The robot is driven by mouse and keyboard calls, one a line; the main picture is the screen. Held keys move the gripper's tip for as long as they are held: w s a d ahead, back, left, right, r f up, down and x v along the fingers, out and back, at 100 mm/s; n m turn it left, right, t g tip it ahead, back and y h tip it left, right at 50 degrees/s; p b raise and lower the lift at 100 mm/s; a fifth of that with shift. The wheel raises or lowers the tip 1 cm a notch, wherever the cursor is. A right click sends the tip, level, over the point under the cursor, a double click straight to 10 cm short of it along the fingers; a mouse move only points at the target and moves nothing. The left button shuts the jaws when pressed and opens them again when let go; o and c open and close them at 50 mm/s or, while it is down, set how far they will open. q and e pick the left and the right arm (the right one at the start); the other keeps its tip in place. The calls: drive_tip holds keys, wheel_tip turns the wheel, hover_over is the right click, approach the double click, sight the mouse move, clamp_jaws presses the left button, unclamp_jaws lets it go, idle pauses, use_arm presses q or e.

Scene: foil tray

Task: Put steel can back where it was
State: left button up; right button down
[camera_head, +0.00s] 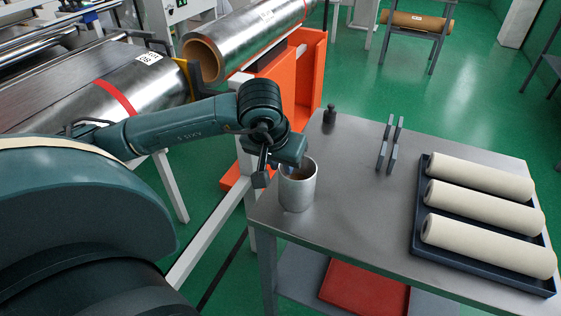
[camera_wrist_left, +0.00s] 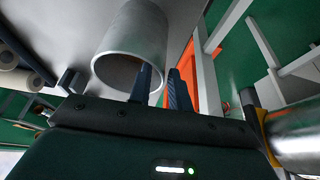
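The steel can (camera_head: 298,193) stands upright on the near left corner of the grey metal table (camera_head: 345,210). It is an open grey cylinder with something brown showing inside. My left gripper (camera_head: 283,166) is at its rim. In the left wrist view the can (camera_wrist_left: 140,35) shows its open mouth. There my left gripper (camera_wrist_left: 162,78) has one finger overlapping the mouth and the other just outside the wall. A gap shows between the fingers; I cannot tell whether either one touches the wall. My right gripper is out of view.
A navy tray (camera_head: 416,222) with three cream rolls fills the right of the table. A grey bracket (camera_head: 389,146) and a small dark weight (camera_head: 329,116) stand behind the can. An orange frame (camera_head: 308,78) and machine rollers are at the left. The table's middle is clear.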

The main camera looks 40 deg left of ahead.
use_arm(q)
drive_tip(key=shift+o, duration=0.3)
drive_tip(key=shift+r, duration=0.15)
drive_tip(key=v, duration=1.2)
drive_tip(key=shift+p, duration=0.35)
